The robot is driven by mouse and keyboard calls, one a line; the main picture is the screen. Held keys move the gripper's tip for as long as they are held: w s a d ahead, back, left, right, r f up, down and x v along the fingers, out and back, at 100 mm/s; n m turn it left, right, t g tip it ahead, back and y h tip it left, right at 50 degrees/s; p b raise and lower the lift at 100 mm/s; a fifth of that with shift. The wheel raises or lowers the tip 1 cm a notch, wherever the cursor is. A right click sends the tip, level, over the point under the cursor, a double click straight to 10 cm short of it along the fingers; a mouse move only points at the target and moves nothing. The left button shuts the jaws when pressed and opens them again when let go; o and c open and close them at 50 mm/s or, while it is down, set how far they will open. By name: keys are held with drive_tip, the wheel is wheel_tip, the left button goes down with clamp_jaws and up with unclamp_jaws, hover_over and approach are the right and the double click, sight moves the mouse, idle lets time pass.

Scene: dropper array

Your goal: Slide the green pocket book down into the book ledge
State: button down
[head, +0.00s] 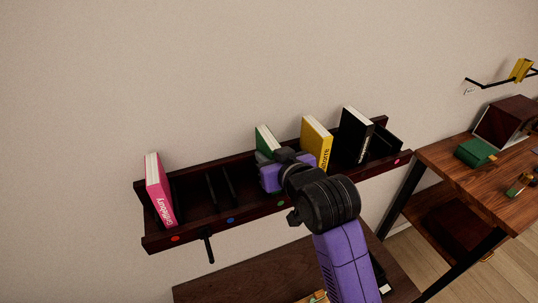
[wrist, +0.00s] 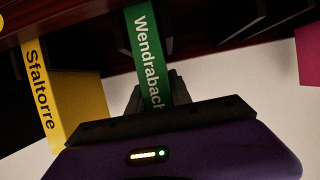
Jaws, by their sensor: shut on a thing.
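The green pocket book (head: 264,138) stands over the dark wooden book ledge (head: 190,233), left of the yellow book. My gripper (head: 266,158) is shut on it from the front. In the wrist view, the green book (wrist: 147,45), lettered "Wendrabach", is between my fingers (wrist: 160,95). Its end at the top of that view reaches the ledge's dark wood, between black dividers. My gripper and arm hide its lower part in the head view, so I cannot tell how deep it sits.
The yellow book (head: 316,140) and black book (head: 356,135) stand close on the right; the pink book (head: 160,190) stands at the left end. Thin black dividers (head: 212,190) stand between. A desk (head: 455,160) with a green box (head: 475,152) is at right.

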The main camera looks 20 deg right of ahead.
drive_tip(key=c, duration=1.1)
unclamp_jaws()
drive_tip(key=s+r+t+b, duration=0.1)
drive_tip(key=s+r+t, duration=0.2)
drive_tip(key=s+r, duration=0.5)
drive_tip(key=shift+g, duration=0.9)
drive_tip(key=s+f, duration=0.6)
drive_tip(key=s, duration=0.6)
drive_tip(key=s+f, duration=0.6)
drive_tip(key=s, duration=0.5)
drive_tip(key=s+f+b, duration=0.1)
drive_tip(key=s+f, duration=0.5)
drive_tip(key=s, duration=0.6)
drive_tip(key=shift+s+f, duration=0.2)
drive_tip(key=shift+s, duration=0.1)
